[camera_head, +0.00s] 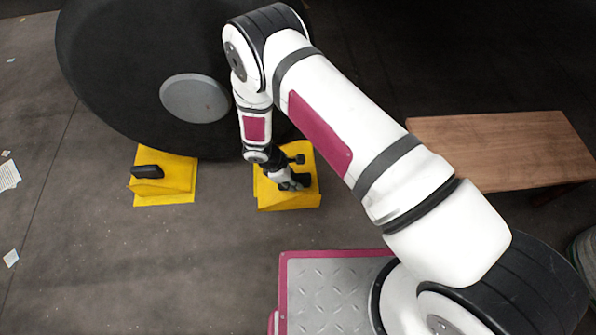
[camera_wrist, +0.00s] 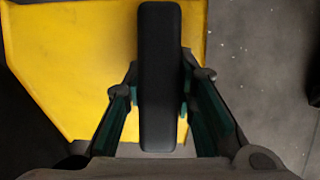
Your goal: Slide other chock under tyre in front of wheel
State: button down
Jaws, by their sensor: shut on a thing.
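A large black tyre (camera_head: 110,75) with a grey hub (camera_head: 195,98) stands at the upper left of the head view. One yellow chock (camera_head: 180,178) with a black handle lies at the tyre's lower left side. The other yellow chock (camera_head: 290,201) lies on the floor at the tyre's lower right side, partly hidden by my arm. My gripper (camera_head: 290,182) is shut on this chock's black handle. In the wrist view, the handle (camera_wrist: 160,75) stands between the two fingers of my gripper (camera_wrist: 160,115), with the yellow chock (camera_wrist: 70,60) below. Whether the chock touches the tyre is hidden.
A wooden bench (camera_head: 490,150) stands at the right. Paper scraps (camera_head: 10,258) lie on the floor at the far left. The grey floor (camera_head: 150,270) in front of the chocks is clear.

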jog(key=shift+f+b, duration=2.7)
jog(key=shift+f, duration=1.7)
jog(key=shift+w+f, duration=0.2)
jog(key=shift+w+a, duration=0.2)
jog(key=shift+w, duration=2.1)
jog(key=shift+w+a, duration=0.15)
jog(key=shift+w, duration=2.1)
jog(key=shift+w+a, duration=0.2)
jog(key=shift+w, duration=2.1)
jog(key=shift+a+f, duration=0.1)
jog(key=shift+a, duration=0.65)
jog(key=shift+f, duration=0.35)
jog(key=c, duration=1.2)
grip_release()
jog(key=shift+c, duration=0.2)
jog(key=shift+s+f, duration=0.1)
jog(key=shift+s, duration=0.05)
